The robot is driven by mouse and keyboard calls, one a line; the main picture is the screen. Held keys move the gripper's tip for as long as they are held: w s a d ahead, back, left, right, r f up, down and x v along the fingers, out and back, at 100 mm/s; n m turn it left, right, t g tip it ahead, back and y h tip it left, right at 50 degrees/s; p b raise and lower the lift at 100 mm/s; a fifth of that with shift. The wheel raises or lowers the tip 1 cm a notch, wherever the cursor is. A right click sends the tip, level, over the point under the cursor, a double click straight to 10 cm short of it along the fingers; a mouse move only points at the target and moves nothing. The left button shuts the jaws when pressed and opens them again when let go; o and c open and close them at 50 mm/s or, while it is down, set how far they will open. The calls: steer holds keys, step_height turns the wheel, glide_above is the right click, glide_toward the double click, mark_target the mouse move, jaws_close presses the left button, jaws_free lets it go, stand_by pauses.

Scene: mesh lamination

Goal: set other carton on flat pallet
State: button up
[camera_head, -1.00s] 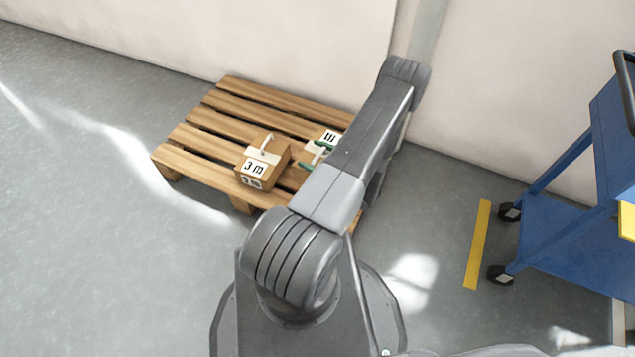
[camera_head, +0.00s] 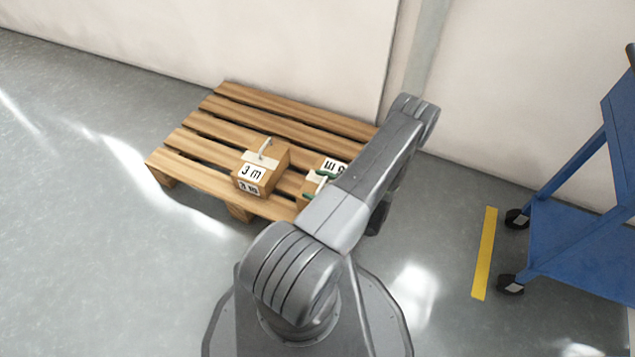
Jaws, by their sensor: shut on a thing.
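A brown carton (camera_head: 262,168) with a white "3 m" label and a pale upright handle sits on the near part of the flat wooden pallet (camera_head: 250,99). The other carton (camera_head: 312,187), also brown with a white label, is just to its right, over the pallet's near right part. My gripper (camera_head: 321,183) shows only in part, with green bits at this carton's top, and is shut on it. My arm hides the carton's right side and most of the gripper. I cannot tell whether this carton touches the slats.
The pallet's left and back slats are bare. A pale wall (camera_head: 290,45) stands close behind the pallet. A blue wheeled cart (camera_head: 590,240) stands at the right, past a yellow floor strip (camera_head: 484,253). The grey floor at the left is clear.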

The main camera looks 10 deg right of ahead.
steer(key=shift+f, duration=0.8)
steer(key=shift+f+b, duration=0.6)
steer(key=shift+b, duration=0.25)
steer(key=o, duration=1.6)
steer(key=shift+r, duration=0.1)
steer(key=p+v, duration=0.2)
steer(key=v, duration=1.2)
